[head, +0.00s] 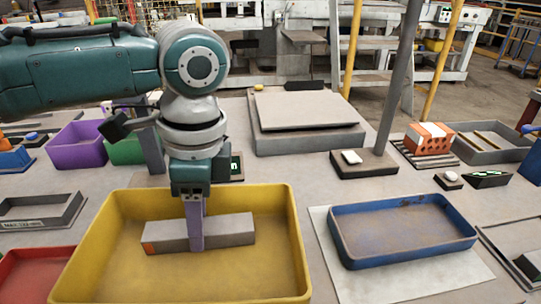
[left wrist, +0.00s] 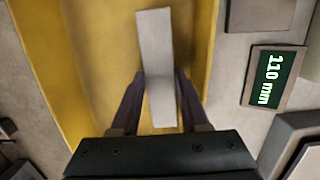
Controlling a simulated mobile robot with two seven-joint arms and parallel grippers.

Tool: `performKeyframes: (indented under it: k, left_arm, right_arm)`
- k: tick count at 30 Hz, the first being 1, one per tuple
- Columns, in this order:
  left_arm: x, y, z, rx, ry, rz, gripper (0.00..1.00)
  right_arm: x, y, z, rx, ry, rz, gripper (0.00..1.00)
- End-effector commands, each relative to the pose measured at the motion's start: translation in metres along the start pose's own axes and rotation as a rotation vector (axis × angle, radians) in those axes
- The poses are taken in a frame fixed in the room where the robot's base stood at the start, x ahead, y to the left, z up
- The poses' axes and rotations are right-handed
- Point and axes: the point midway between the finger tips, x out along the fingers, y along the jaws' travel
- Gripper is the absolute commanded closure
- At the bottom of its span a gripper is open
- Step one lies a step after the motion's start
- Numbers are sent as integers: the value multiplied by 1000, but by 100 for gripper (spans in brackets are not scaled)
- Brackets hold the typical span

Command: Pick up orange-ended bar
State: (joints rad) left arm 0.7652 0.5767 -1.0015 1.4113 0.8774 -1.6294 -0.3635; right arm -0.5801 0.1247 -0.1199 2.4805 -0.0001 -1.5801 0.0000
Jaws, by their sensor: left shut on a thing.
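The orange-ended bar (head: 229,232) is a long grey block with an orange patch on its left end. It is inside the yellow tray (head: 281,283), lying level and crosswise in the head view. My left gripper (head: 196,238) points straight down and is shut on the bar near its middle. In the left wrist view the fingers of my left gripper (left wrist: 159,82) stand on either side of the bar (left wrist: 155,45); the orange end does not show there. I cannot tell whether the bar touches the tray floor. My right gripper is not in view.
A blue tray (head: 408,252) stands on a white sheet (head: 343,284) to the right. An orange hollow brick (head: 430,138) and a post on a dark base (head: 364,170) are behind it. Purple (head: 78,151) and red (head: 32,276) bins lie left. A display (left wrist: 269,77) reads 110 mm.

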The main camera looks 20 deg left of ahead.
Motion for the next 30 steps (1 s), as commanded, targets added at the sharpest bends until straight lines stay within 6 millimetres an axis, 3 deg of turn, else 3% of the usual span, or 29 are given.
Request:
performKeyframes:
  k: [1,7,23,30]
  left_arm:
    - [0,0,0,0,0,0,78]
    - [0,0,0,0,0,0,100]
    - [-2,0,0,0,1,-1,100]
    - [-22,-1,2,0,3,-1,100]
  right_arm:
    - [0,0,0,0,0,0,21]
    - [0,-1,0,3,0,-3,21]
    - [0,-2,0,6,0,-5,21]
    - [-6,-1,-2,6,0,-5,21]
